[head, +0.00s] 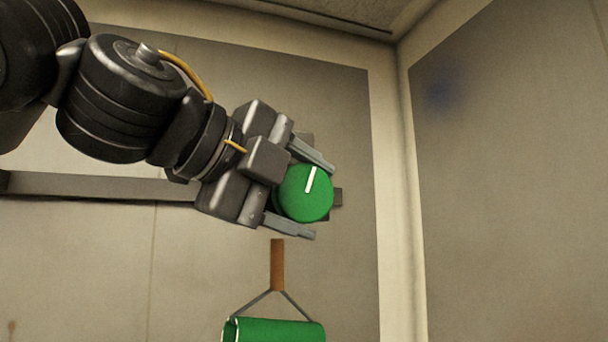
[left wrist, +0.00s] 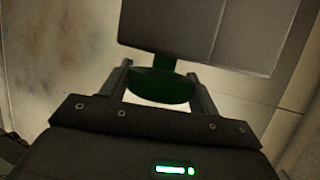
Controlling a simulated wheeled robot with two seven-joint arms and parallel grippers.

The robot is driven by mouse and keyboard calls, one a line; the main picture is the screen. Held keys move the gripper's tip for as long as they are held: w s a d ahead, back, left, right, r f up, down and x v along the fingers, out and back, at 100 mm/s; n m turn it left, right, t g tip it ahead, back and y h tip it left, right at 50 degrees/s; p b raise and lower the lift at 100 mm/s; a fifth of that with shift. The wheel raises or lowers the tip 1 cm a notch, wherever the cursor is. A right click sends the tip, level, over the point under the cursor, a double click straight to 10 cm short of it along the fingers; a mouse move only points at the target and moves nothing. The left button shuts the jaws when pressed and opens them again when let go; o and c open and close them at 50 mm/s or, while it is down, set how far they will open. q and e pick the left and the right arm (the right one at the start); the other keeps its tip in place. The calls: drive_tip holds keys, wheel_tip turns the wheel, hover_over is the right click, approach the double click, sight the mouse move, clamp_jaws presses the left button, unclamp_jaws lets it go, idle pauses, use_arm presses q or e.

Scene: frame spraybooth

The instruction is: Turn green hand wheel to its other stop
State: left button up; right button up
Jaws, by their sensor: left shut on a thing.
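The green hand wheel (head: 306,194) is a round disc with a white mark on its face, mounted on the back wall in the head view. The mark points up, leaning slightly right. My left gripper (head: 314,202) reaches in from the left, with one finger above the wheel and one below it, shut on the wheel. In the left wrist view the wheel (left wrist: 160,86) sits between the two fingers, seen from its edge and dark green. My right gripper is in neither view.
A green roller (head: 275,331) with a wire frame and a brown handle (head: 278,264) is below the wheel, cut off by the lower edge. A grey rail (head: 100,187) runs along the wall at left. A side wall (head: 510,190) stands at right.

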use_arm(q)
drive_tip(key=shift+r+g+y+p, duration=0.2)
drive_tip(key=shift+g+y+p, duration=0.1)
drive_tip(key=shift+y+p, duration=0.3)
drive_tip(key=shift+f+m+g+y+p, duration=0.15)
drive_tip(key=shift+m+g+y+p, duration=0.25)
drive_tip(key=shift+y, duration=0.2)
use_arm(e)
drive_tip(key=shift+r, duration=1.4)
use_arm(q)
drive_tip(key=shift+f, duration=0.1)
drive_tip(key=o, duration=1)
drive_tip(key=shift+c, duration=0.2)
drive_tip(key=b+v, duration=0.2)
drive_tip(key=v, duration=0.8)
drive_tip(key=shift+s+a+r, duration=0.15)
drive_tip(key=shift+r, duration=0.25)
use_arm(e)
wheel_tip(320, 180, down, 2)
